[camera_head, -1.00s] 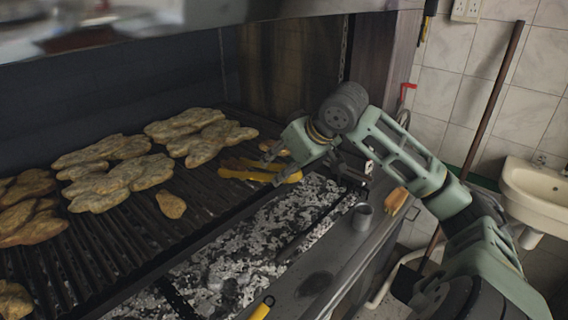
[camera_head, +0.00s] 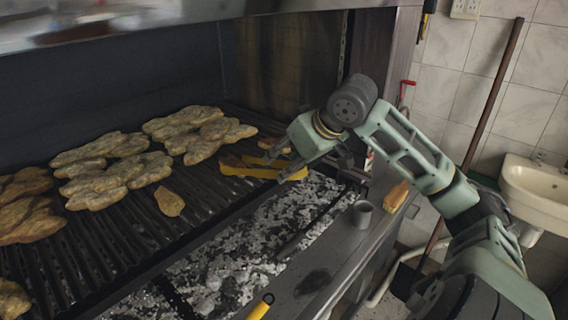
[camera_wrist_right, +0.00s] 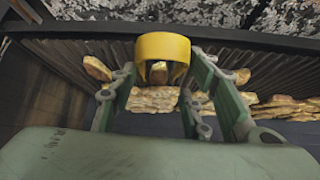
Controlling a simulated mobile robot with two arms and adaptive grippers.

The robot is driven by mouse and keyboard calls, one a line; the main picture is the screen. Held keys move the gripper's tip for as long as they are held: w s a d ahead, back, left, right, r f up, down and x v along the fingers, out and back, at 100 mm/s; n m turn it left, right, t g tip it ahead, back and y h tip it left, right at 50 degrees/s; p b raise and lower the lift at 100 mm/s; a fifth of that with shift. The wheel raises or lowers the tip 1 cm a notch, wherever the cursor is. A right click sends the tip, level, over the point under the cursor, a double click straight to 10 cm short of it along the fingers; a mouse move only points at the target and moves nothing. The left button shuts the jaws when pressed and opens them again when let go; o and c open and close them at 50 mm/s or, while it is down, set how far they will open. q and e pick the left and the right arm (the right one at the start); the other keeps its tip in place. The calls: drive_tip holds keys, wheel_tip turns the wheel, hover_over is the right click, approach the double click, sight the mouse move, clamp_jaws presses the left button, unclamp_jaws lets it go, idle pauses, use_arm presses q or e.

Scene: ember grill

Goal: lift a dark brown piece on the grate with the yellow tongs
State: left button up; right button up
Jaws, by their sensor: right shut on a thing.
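The yellow tongs (camera_head: 262,170) are held low over the right end of the grate (camera_head: 110,250), their arms pointing left. My right gripper (camera_head: 297,158) is shut on them near their right end. In the right wrist view, the tongs' yellow bend (camera_wrist_right: 163,43) sits between my fingers (camera_wrist_right: 160,85). A dark brown piece (camera_head: 233,160) shows beside the tongs' left part; I cannot tell whether they touch it. Another brown piece (camera_head: 272,144) lies behind the tongs, partly hidden by my gripper. A small brown piece (camera_head: 169,202) lies apart on the grate. My left gripper is out of view.
Large golden pieces (camera_head: 110,180) cover the grate's left and back. Grey embers (camera_head: 240,270) lie below its front edge. A metal cup (camera_head: 361,214) and an orange-yellow object (camera_head: 396,196) stand on the front ledge. Another yellow handle (camera_head: 260,308) is at the bottom. A dark hood hangs above.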

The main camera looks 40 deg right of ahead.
sight(304, 170)
drive_tip(key=s, duration=0.1)
drive_tip(key=s+r+b, duration=0.1)
drive_tip(key=s, duration=0.1)
drive_tip(key=s+r+b, duration=0.1)
drive_tip(key=s, duration=0.1)
drive_tip(key=shift+r, duration=0.1)
drive_tip(key=p+v, duration=0.3)
drive_tip(key=v, duration=0.6)
drive_tip(key=shift+d, duration=0.15)
drive_tip(key=s+d+p, duration=0.2)
drive_tip(key=s+p, duration=0.8)
drive_tip(key=s, duration=1.5)
drive_tip(key=shift+s, duration=0.4)
